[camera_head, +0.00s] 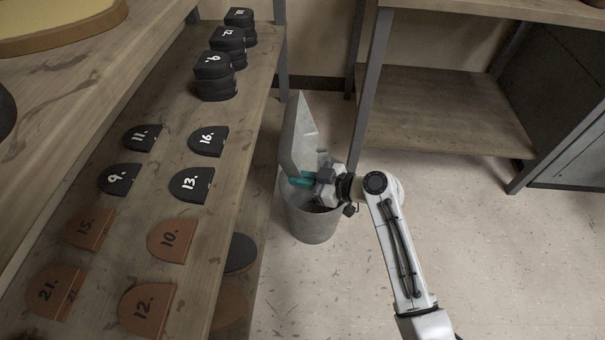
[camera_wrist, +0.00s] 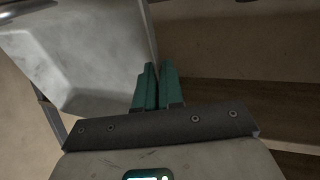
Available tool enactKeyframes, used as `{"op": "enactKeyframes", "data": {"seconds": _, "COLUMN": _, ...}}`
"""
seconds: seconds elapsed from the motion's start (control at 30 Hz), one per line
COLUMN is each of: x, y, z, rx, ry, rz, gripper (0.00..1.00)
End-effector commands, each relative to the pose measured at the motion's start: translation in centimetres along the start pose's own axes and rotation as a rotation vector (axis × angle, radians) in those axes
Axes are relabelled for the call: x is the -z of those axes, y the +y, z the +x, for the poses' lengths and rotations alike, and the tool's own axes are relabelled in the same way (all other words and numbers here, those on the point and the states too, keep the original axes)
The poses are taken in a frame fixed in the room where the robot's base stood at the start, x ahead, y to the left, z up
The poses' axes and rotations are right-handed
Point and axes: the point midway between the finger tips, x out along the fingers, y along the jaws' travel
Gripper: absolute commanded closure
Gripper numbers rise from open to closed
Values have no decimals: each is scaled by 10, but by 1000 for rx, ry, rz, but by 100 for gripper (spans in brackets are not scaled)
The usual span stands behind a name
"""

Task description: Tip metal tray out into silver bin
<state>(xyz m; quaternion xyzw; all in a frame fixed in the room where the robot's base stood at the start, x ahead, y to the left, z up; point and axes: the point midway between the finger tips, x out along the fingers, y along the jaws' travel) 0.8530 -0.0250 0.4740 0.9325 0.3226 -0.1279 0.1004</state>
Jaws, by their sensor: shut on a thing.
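The metal tray (camera_head: 299,135) is grey and stands steeply tilted, almost on edge, above the silver bin (camera_head: 311,225). The bin is a round grey bucket on the floor; its inside is mostly hidden by the tray and my arm. My gripper (camera_head: 297,181) has teal fingers and is shut on the tray's lower edge, just over the bin's mouth. In the wrist view the tray (camera_wrist: 75,55) fills the upper left, and the teal fingers of my gripper (camera_wrist: 156,85) meet its right edge. I cannot see any contents in the tray.
A wooden shelf unit (camera_head: 190,270) at left carries numbered black heel pieces (camera_head: 198,140), brown ones (camera_head: 170,240) and black stacks (camera_head: 214,75). A wooden table with a lower shelf (camera_head: 440,110) stands behind at right. The floor at right is clear.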

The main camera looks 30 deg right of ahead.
Motion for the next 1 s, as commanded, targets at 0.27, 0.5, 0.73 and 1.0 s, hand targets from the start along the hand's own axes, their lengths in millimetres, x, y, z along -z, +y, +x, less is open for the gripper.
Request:
{"op": "enactKeyframes", "data": {"seconds": 0.27, "x": 12, "y": -2, "z": 5, "rx": 2, "ry": -143, "rz": -49, "gripper": 100}}
{"op": "enactKeyframes", "data": {"seconds": 0.5, "x": 15, "y": -4, "z": 13, "rx": 4, "ry": -289, "rz": -97, "gripper": 100}}
{"op": "enactKeyframes", "data": {"seconds": 0.73, "x": 17, "y": -8, "z": 23, "rx": 5, "ry": -476, "rz": -162, "gripper": 100}}
{"op": "enactKeyframes", "data": {"seconds": 1.0, "x": 16, "y": -8, "z": 23, "rx": 6, "ry": -748, "rz": -249, "gripper": 100}}
